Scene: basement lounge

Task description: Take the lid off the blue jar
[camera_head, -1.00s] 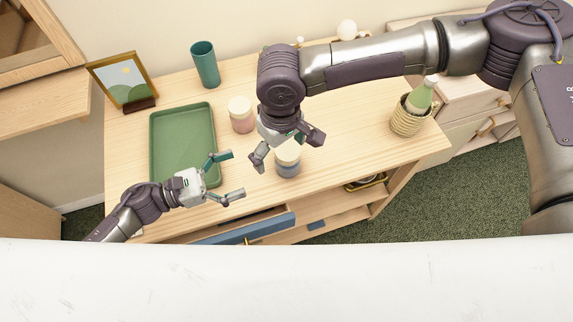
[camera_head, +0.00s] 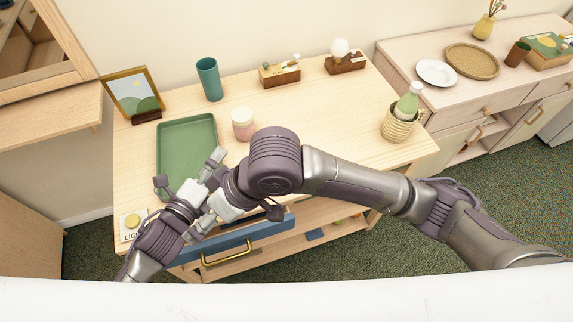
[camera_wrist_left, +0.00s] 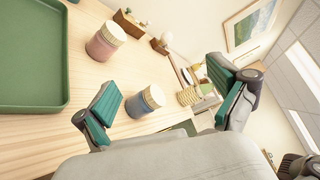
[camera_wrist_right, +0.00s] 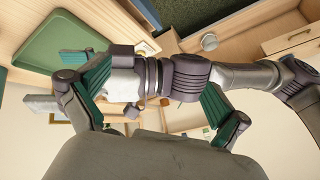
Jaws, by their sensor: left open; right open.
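The blue jar (camera_wrist_left: 138,106) stands upright on the wooden top in the left wrist view, with its pale lid (camera_wrist_left: 152,95) on. In the head view it is hidden behind my right arm. My left gripper (camera_wrist_left: 165,95) is open and empty, its fingers spread, with the jar beyond them and closer to the left finger. In the head view, my left gripper (camera_head: 190,168) is over the front of the green tray. My right gripper (camera_wrist_right: 155,85) is open, and my left arm shows between its fingers in the right wrist view. I cannot tell whether they touch.
A pink jar (camera_head: 243,125) with a pale lid stands behind my right arm. The green tray (camera_head: 187,125) is at left. A teal cup (camera_head: 209,80), picture frame and woven basket (camera_head: 397,124) stand around the top. The blue drawer (camera_head: 240,239) is open at the front.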

